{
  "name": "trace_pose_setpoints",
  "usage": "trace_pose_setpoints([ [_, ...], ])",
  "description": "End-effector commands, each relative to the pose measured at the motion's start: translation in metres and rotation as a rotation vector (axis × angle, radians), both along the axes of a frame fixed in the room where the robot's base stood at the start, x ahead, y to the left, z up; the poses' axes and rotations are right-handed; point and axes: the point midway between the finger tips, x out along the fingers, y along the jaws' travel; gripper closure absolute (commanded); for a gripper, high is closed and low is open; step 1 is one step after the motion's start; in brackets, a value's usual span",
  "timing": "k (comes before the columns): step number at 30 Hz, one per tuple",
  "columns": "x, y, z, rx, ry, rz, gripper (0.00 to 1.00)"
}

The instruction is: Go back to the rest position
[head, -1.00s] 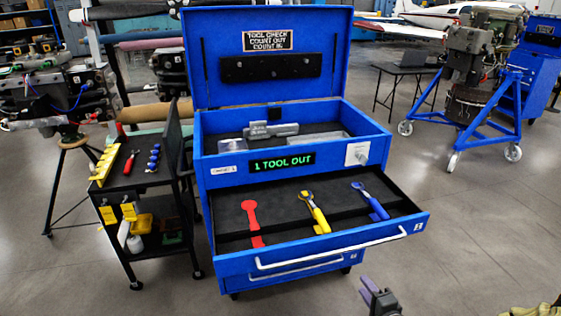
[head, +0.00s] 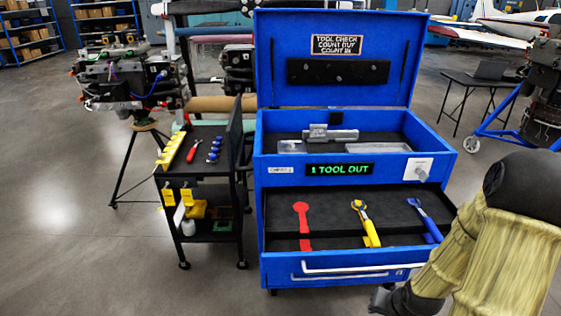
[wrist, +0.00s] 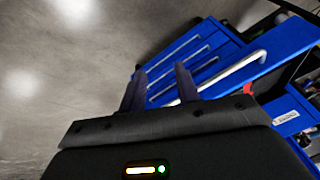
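My gripper (wrist: 158,88) shows in the wrist view with its two dark fingers apart and nothing between them. The blue tool chest, with its white drawer handles, lies beyond the fingers there. In the head view my arm comes in at the lower right, and the fingers are not clearly seen. The blue tool chest (head: 283,190) stands with its lid up and a drawer (head: 330,222) pulled out. In the drawer are a red tool-shaped area (head: 302,218), a yellow-handled tool (head: 366,224) and a blue-handled tool (head: 425,220). A display (head: 340,169) reads "1 TOOL OUT".
A black cart (head: 209,185) stands left of the chest with a red-handled tool (head: 222,151) and several blue items on top. An engine on a stand (head: 125,80) is behind it. A blue stand (head: 505,130) is at the right. The floor at the front left is clear.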

Motion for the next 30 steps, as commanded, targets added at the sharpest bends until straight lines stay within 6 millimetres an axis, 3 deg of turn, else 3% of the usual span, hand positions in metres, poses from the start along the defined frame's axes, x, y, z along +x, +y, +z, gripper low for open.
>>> trace_pose_setpoints([
  [1,0.001,0.007,0.015,-0.04,0.013,0.039,0.68],
  [8,-0.008,0.039,0.07,-0.16,0.081,0.171,0.68],
  [16,-0.033,0.089,0.131,-0.196,0.118,0.313,0.68],
  [21,-0.045,0.105,0.147,-0.184,0.129,0.357,0.68],
  [30,-0.046,0.105,0.147,-0.182,0.133,0.359,0.68],
])
